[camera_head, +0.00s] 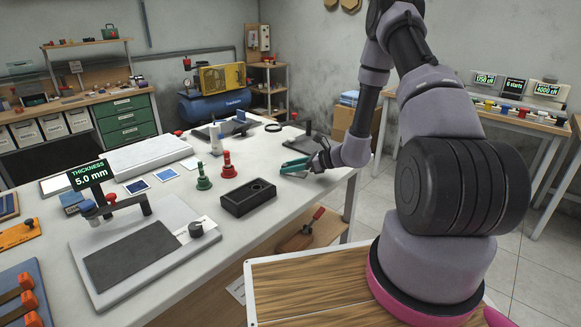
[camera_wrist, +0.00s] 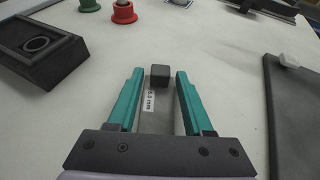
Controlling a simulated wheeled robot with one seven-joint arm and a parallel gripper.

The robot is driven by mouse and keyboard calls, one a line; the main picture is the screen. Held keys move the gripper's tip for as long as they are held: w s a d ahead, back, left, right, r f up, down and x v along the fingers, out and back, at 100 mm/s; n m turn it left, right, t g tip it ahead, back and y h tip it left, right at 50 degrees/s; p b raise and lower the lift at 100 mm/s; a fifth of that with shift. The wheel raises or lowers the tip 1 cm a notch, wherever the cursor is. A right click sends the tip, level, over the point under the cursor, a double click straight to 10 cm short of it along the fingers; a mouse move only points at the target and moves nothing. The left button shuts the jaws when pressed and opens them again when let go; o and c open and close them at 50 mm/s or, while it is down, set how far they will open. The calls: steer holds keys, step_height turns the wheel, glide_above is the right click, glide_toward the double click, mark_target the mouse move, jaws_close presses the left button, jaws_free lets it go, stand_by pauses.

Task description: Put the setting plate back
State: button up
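A narrow grey plate labelled 5.0 mm (camera_wrist: 151,101), with a dark block (camera_wrist: 160,75) at its far end, lies between the teal fingers of my gripper (camera_wrist: 160,92) in the wrist view. I take it for the setting plate. The fingers are spread, with a gap on each side near the tips; the near end of the plate is hidden by the gripper body. In the head view my gripper (camera_head: 294,167) is low over the right edge of the white table, and the plate is not clearly visible there. The thickness display (camera_head: 90,174) reads 5.0 mm above a gauge stand.
A black box with a round recess (camera_head: 249,196) stands left of my gripper. A red stamp-like piece (camera_head: 228,166) and a green one (camera_head: 203,178) stand beyond it. A dark slab (camera_wrist: 292,115) is close on the right in the wrist view.

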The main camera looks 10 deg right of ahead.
steer(key=shift+r, duration=0.1)
steer(key=shift+s+d+r, duration=0.1)
steer(key=shift+d+r, duration=0.05)
steer(key=shift+d, duration=0.05)
steer(key=v, duration=1.1)
steer(key=shift+s+d+r, duration=0.1)
steer(key=shift+d+r, duration=0.05)
steer(key=s+a+r+n+g+h, duration=0.1)
steer(key=s+a+r+n+g, duration=0.2)
steer(key=r, duration=0.4)
steer(key=s+a+r+n, duration=0.1)
steer(key=s+r+n, duration=0.25)
steer(key=r, duration=0.25)
steer(key=s+a+r+n+g+h, duration=0.1)
steer(key=s+a+r+n+g, duration=0.15)
steer(key=r+n, duration=0.35)
steer(key=s+d+r+n+t+h, duration=0.2)
steer(key=s+r+n+h, duration=0.1)
steer(key=s+r, duration=0.5)
steer(key=s+d+r+n+t+h, duration=0.2)
steer(key=s+r+n+t+h, duration=0.1)
steer(key=s+r, duration=0.4)
steer(key=shift+s+r+n+h, duration=0.35)
steer(key=shift+r+n+h, duration=0.25)
steer(key=shift+n+h, duration=0.25)
steer(key=shift+t, duration=0.25)
